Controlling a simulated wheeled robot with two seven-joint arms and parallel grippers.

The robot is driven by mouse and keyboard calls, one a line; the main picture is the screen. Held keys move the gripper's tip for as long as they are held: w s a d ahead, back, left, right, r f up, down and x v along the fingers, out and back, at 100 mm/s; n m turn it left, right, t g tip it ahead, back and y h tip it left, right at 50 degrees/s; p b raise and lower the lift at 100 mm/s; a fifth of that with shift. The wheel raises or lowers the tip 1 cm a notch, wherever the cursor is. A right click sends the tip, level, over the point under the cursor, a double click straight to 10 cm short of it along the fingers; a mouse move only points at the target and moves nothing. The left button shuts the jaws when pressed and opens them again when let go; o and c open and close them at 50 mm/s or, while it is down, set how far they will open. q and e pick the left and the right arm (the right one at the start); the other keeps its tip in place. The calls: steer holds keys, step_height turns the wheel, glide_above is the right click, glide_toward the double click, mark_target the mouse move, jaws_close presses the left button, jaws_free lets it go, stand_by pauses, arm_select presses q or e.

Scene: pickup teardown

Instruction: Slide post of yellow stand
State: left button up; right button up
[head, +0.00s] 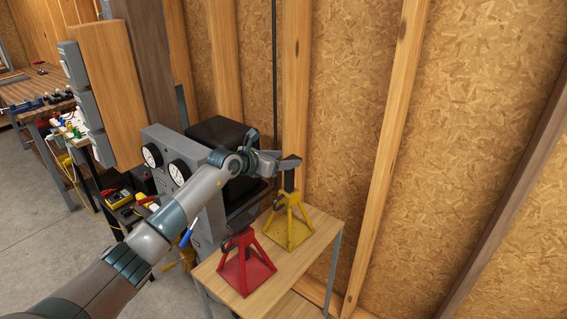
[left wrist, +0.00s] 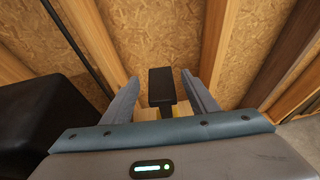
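The yellow stand (head: 289,232) stands upright on a small wooden table, near the wall. Its dark post (head: 289,181) rises from the top of the yellow legs. My left gripper (head: 288,163) is at the upper end of this post. In the left wrist view the flat dark head of the post (left wrist: 161,82) lies between the two fingers of my left gripper (left wrist: 160,76), with a gap on each side. The fingers are open. A little yellow of the stand shows below the head; the rest is hidden by the gripper body. My right gripper is not in view.
A red stand (head: 245,270) is in front of the yellow one on the table (head: 296,267). A grey box with round gauges (head: 176,172) and a black block stand left of the table. A panelled wall with wooden studs (head: 398,130) is close behind.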

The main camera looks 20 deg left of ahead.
arm_select(q)
steer(key=shift+s+a+f, duration=0.1)
steer(key=shift+s+f, duration=0.1)
steer(key=shift+f, duration=0.05)
steer(key=b+v, duration=0.6)
steer(key=v, duration=1.1)
steer(key=shift+r+b, duration=0.35)
steer(key=shift+s, duration=0.1)
